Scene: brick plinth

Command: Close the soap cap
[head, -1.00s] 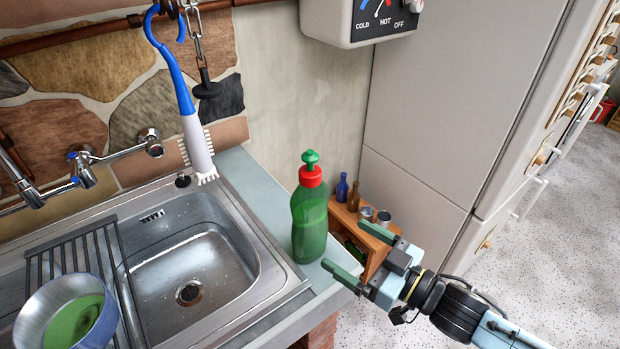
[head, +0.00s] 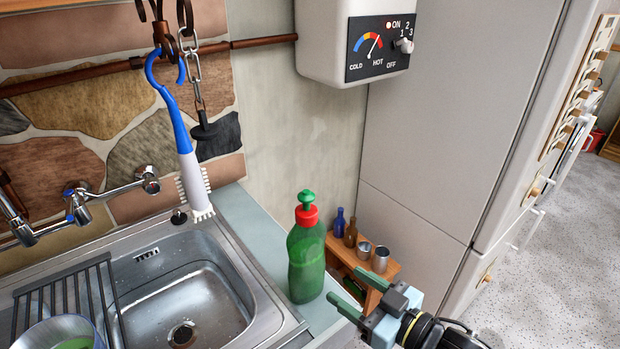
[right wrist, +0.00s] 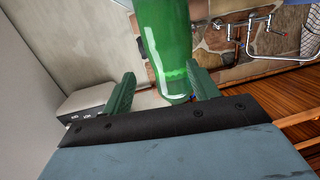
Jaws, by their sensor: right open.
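The green soap bottle (head: 306,262) stands upright on the counter right of the sink. Its red collar (head: 306,215) carries a green cap (head: 306,197) that stands up on a stem above it. My right gripper (head: 358,292) is open, just right of the bottle's lower body, with one green finger near the bottle and the other farther back. In the right wrist view the bottle (right wrist: 168,45) shows beyond and between the two open fingers (right wrist: 160,92); its cap is out of that view. I cannot tell if a finger touches it. My left gripper is not in view.
The steel sink (head: 190,300) with a rack (head: 65,300) and a pot (head: 55,332) lies to the left. A brush (head: 182,140) and chain hang above it. A wooden shelf (head: 345,255) with small bottles and cups stands behind the gripper. A tall cabinet (head: 440,130) is at right.

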